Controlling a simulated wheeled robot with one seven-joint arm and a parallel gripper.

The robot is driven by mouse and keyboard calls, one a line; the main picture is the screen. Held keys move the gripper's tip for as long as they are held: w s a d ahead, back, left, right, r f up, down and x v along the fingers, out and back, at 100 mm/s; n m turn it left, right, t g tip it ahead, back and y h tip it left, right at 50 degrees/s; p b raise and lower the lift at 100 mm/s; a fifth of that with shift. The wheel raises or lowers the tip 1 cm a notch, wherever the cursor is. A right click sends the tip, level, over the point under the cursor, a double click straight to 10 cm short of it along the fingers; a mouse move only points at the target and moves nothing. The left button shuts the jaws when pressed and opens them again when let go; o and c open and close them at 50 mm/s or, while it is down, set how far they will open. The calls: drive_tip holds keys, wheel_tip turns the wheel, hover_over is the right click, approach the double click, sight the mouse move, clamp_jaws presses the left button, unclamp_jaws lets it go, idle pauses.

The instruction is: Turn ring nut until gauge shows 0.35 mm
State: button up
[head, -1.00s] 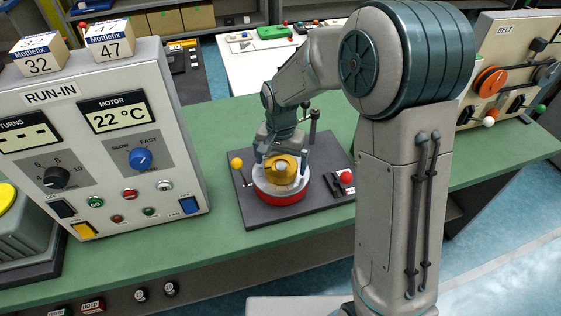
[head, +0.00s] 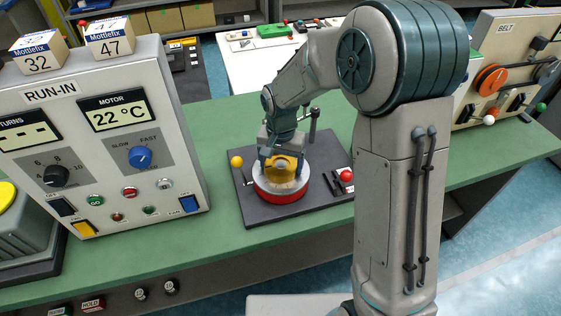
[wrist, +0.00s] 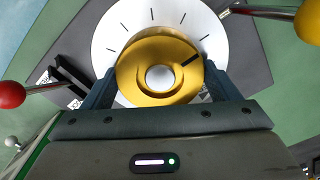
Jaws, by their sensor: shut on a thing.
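The ring nut (wrist: 143,51) is brass-coloured, with a dark index mark at its upper right in the wrist view and a silver centre. It sits on a white dial (wrist: 112,25) with black tick marks. In the head view the brass nut (head: 284,166) stands above the dial and a red base (head: 283,196). My gripper (wrist: 160,84) is shut on the ring nut, with one finger on each side of it. The gauge reading cannot be made out in these frames.
A dark plate (head: 248,208) carries the mechanism, with a yellow-knobbed lever (head: 237,162), a red-knobbed lever (head: 346,175) and an upright black post (head: 314,125). The run-in panel (head: 110,150) stands to the left. Green bench (head: 215,120) is clear around the plate.

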sight(281, 164)
drive_tip(key=n+b, duration=0.1)
drive_tip(key=n, duration=0.4)
drive_tip(key=shift+n, duration=0.3)
drive_tip(key=n, duration=0.5)
drive_tip(key=shift+r+n, duration=0.1)
drive_tip(key=shift+n, duration=0.2)
idle(0.3)
drive_tip(key=o, duration=0.9)
wheel_tip(281, 164, up, 14)
drive_tip(key=b, duration=0.1)
